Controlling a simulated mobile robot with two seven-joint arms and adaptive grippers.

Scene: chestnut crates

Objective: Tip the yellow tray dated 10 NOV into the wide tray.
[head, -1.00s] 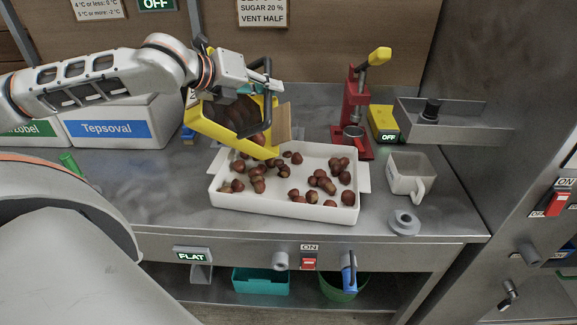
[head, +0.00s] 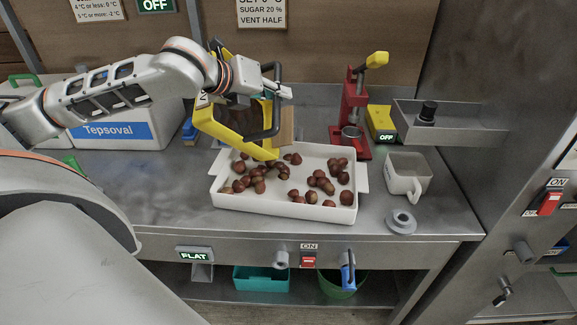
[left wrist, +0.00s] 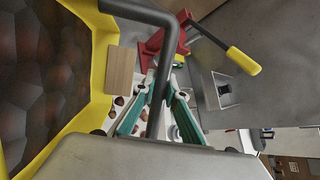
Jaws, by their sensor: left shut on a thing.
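My left gripper (head: 268,92) is shut on the dark handle of the yellow tray (head: 226,133). The left wrist view shows this handle (left wrist: 156,90) between the green-padded fingers. The yellow tray is steeply tilted, its lower edge over the back left of the white wide tray (head: 285,201). Its inside (left wrist: 40,75) shows large, crowded brown shapes in the left wrist view, at the left. Its date cannot be read. Many loose chestnuts (head: 321,182) lie spread in the wide tray, which stands flat. My right gripper is not in view.
A red press (head: 352,110) with a yellow-tipped lever stands behind the wide tray, beside a yellow box (head: 381,122). A white jug (head: 407,175) and a grey ring (head: 402,221) are to the right. A white Tepsoval box (head: 125,125) is at left.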

